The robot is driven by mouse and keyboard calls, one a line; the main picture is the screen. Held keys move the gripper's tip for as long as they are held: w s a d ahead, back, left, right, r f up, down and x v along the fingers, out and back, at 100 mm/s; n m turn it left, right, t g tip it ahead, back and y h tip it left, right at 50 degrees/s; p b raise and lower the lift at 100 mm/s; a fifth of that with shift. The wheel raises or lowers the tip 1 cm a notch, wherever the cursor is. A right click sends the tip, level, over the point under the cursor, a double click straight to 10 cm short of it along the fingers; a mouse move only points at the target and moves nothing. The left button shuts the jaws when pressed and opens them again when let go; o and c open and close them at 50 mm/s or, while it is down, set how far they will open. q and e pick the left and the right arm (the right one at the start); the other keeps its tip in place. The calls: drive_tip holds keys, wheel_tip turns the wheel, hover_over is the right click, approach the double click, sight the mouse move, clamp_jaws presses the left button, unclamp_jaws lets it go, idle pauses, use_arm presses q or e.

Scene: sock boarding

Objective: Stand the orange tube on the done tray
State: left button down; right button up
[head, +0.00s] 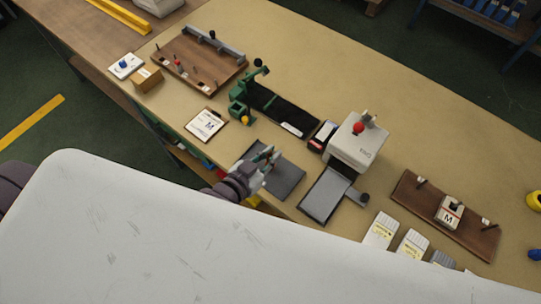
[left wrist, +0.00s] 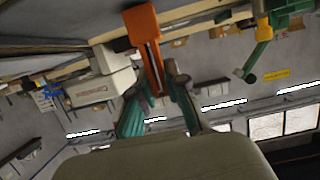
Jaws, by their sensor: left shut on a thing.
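My left gripper (head: 266,157) is above the dark mat (head: 288,184) near the front edge of the table. In the left wrist view its teal fingers (left wrist: 160,98) are shut on the lower end of the orange tube (left wrist: 143,35), which has a dark slot along it. In the head view the tube is too small and covered to make out. No tray is clearly labelled done; a brown wooden tray (head: 162,63) with several pegs stands at the back left. My right gripper is not in view.
A white press with a red knob (head: 349,153) stands right of the gripper. A green device (head: 238,109) with a black bed is behind it. A clipboard (head: 206,124) lies left. A wooden board (head: 417,209) and white packets (head: 381,230) lie at right. The far table is clear.

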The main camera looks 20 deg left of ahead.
use_arm(q)
drive_tip(key=shift+f, duration=0.15)
drive_tip(key=c, duration=1.2)
unclamp_jaws()
drive_tip(key=shift+r, duration=0.2)
drive_tip(key=shift+b+v, duration=0.7)
drive_tip(key=shift+v, duration=5.3)
